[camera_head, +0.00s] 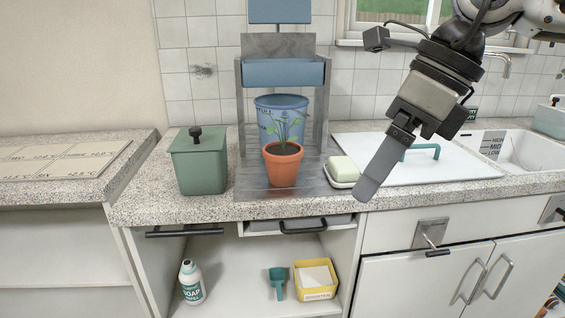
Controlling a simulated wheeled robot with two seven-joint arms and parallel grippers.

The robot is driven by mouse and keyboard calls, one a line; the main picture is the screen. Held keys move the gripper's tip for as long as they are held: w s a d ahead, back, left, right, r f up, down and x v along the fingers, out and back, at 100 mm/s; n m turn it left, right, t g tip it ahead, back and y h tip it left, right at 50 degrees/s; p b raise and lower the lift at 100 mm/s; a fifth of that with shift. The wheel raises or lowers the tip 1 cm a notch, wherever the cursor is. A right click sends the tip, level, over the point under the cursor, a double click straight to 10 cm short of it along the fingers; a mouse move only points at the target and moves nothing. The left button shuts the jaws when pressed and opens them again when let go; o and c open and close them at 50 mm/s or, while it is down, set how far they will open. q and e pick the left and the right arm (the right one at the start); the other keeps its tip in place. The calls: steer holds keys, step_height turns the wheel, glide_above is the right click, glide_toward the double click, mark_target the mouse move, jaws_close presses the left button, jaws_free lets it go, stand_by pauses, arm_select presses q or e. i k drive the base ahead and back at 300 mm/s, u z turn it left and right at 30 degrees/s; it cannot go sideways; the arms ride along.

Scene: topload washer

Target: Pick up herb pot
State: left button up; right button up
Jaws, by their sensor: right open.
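The herb pot (283,168) is an orange-brown terracotta pot with dark soil and a small green plant. It stands upright on a grey metal plate on the counter, in front of a blue bucket (268,112). My right gripper (372,190) hangs at the right of the pot, apart from it, over the counter's front edge. It is open and holds nothing that I can see; one finger hides most of the other. My left gripper is not in view.
A green lidded canister (199,161) stands left of the pot. A soap bar on a dish (342,172) sits between pot and gripper. A white board (430,165) with a teal handle lies at the right, beside the sink (515,149). Metal uprights flank the bucket.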

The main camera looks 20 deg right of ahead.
mark_target(282, 158)
steer(key=i, duration=1)
